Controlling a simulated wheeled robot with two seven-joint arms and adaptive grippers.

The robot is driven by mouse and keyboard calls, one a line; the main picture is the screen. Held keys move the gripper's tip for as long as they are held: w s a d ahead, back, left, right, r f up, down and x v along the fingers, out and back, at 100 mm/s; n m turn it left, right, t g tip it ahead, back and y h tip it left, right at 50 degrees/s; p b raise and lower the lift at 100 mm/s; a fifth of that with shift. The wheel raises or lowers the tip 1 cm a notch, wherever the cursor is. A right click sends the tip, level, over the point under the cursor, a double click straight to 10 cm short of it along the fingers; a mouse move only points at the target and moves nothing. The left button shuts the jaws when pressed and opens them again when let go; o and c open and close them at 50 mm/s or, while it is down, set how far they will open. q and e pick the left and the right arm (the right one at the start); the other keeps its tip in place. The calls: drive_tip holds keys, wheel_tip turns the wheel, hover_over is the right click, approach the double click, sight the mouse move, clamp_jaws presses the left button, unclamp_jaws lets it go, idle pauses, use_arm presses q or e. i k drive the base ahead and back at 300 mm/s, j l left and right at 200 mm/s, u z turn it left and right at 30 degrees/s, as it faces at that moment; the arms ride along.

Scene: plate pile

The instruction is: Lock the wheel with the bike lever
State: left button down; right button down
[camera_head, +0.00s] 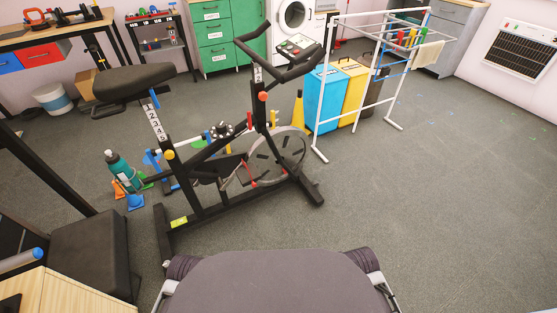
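A black exercise bike (193,205) stands upright on the floor, left of centre. Its grey, see-through wheel (290,150) is at the front, low inside the frame. A thin red lever (247,174) sits beside the wheel's left side; whether it touches the wheel is too small to tell. An orange-red knob (263,96) is on the front post below the handlebars, and an orange knob (169,154) is on the seat post. Neither of my grippers shows in the head view.
A white drying rack (402,125) stands right of the bike, with blue (323,95) and yellow (355,85) bins behind it. A teal bottle (120,170) is left of the bike. A black padded bench (90,250) is at lower left. The floor at right is clear.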

sight(249, 124)
drive_tip(key=i+l, duration=0.15)
drive_tip(key=i, duration=0.25)
drive_tip(key=i+l+z, duration=0.15)
drive_tip(key=i, duration=0.25)
